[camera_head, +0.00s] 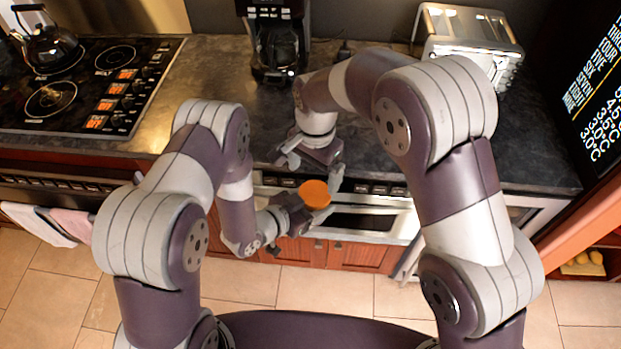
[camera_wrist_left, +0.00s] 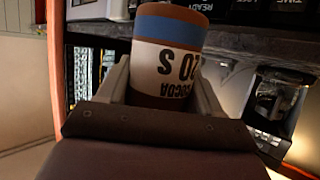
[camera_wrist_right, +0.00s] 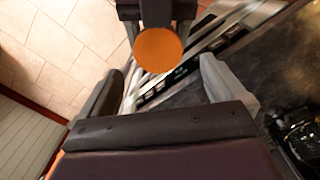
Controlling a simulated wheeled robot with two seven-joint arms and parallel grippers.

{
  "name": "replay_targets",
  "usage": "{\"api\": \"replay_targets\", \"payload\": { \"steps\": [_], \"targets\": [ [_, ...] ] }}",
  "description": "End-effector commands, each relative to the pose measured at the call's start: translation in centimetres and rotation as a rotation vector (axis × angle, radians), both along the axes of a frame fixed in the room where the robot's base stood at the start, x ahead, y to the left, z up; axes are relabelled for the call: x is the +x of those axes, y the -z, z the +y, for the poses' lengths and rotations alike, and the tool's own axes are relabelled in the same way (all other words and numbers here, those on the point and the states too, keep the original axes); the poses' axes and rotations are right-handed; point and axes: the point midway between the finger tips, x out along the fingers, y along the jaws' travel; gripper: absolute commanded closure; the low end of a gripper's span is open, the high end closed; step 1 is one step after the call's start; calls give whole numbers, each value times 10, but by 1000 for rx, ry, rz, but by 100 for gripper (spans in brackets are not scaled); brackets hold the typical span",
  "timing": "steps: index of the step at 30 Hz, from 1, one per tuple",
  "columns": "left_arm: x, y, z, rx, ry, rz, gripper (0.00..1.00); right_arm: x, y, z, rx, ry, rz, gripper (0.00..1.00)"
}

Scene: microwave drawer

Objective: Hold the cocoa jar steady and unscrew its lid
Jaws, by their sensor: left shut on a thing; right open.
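The cocoa jar (camera_wrist_left: 175,60) is white with a blue band, brown ends and dark lettering that appears upside down in the left wrist view. Its round orange lid (camera_head: 315,193) faces up in the head view, in front of the counter edge. My left gripper (camera_head: 297,213) is shut on the jar, with a finger on each side of its body. My right gripper (camera_head: 313,170) is open and empty, just behind and above the lid. In the right wrist view the lid (camera_wrist_right: 158,49) shows beyond the open fingertips, apart from them.
The dark counter (camera_head: 215,85) runs behind, with a stove (camera_head: 75,85), a coffee maker (camera_head: 277,45) and a toaster (camera_head: 470,40). A silver-fronted appliance (camera_head: 375,215) is under the counter edge close to the grippers. Tiled floor (camera_head: 250,285) is below.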

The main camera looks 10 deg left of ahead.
Motion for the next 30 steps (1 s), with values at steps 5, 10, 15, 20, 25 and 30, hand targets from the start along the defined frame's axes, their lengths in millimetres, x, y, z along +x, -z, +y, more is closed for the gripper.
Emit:
{"api": "replay_targets", "payload": {
  "steps": [5,10,15,20,25,30],
  "targets": [
    [-1,1,0,1,1,2,100,2,-15,-8,21,226,19,3],
    [-1,1,0,1,1,3,100,0,14,-7,20,228,22,3],
    [-1,1,0,1,1,3,100,0,44,-5,22,226,19,3],
    [-1,1,0,1,1,4,100,0,59,-4,24,225,17,3],
    [-1,1,0,1,1,4,100,0,61,-4,24,225,16,3],
    [-1,1,0,1,1,4,100,0,61,-4,24,224,16,29]
  ]
}}
